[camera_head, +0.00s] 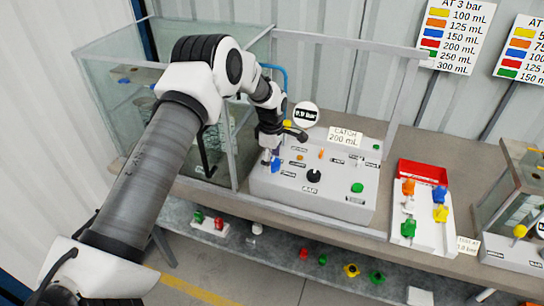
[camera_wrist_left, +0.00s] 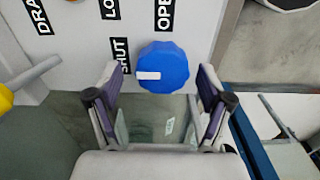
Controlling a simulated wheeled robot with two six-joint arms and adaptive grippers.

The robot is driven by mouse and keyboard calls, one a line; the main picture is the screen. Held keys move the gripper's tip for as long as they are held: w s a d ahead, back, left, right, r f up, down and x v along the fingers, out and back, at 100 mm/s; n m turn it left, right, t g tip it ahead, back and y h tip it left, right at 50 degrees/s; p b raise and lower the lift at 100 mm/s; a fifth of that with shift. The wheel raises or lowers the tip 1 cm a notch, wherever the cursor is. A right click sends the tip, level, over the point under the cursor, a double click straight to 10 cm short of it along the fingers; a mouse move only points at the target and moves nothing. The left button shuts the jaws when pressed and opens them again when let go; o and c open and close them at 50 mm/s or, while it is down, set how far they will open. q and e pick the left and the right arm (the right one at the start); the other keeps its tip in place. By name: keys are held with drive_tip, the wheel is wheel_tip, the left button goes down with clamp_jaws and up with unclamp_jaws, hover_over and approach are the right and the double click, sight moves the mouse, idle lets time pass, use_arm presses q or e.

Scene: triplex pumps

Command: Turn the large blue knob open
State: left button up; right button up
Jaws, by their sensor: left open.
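The large blue knob (camera_wrist_left: 163,67) is on the pale panel in the left wrist view, with a white mark on its left part. The mark points left, toward the SHUT label (camera_wrist_left: 120,62); the OPEN label (camera_wrist_left: 165,14) is at the knob's upper side. My left gripper (camera_wrist_left: 160,98) is open, its two fingers apart on either side of the knob's near edge, and nothing is between them. In the head view the blue knob (camera_head: 276,166) shows at the front left of the grey control box (camera_head: 300,198), just by my left gripper (camera_head: 268,157). My right gripper is out of view.
A black knob (camera_head: 314,176) and a green button (camera_head: 357,188) are on the same box. A gauge (camera_head: 306,114) stands behind it. A glass tank (camera_head: 110,85) is left, a white tray (camera_head: 425,232) with coloured valves right. A yellow lever (camera_wrist_left: 5,98) is left of the knob.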

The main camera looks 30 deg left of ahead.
use_arm(q)
drive_tip(key=shift+w+f, duration=0.2)
drive_tip(key=shift+w, duration=0.05)
drive_tip(key=shift+s+r, duration=0.1)
drive_tip(key=shift+r, duration=0.05)
drive_tip(key=shift+s+r, duration=0.2)
drive_tip(key=shift+s, duration=0.1)
drive_tip(key=c, duration=0.4)
drive_tip(key=shift+s+r, duration=0.15)
drive_tip(key=c, duration=0.6)
drive_tip(key=shift+c, duration=0.8)
drive_tip(key=shift+f, duration=0.2)
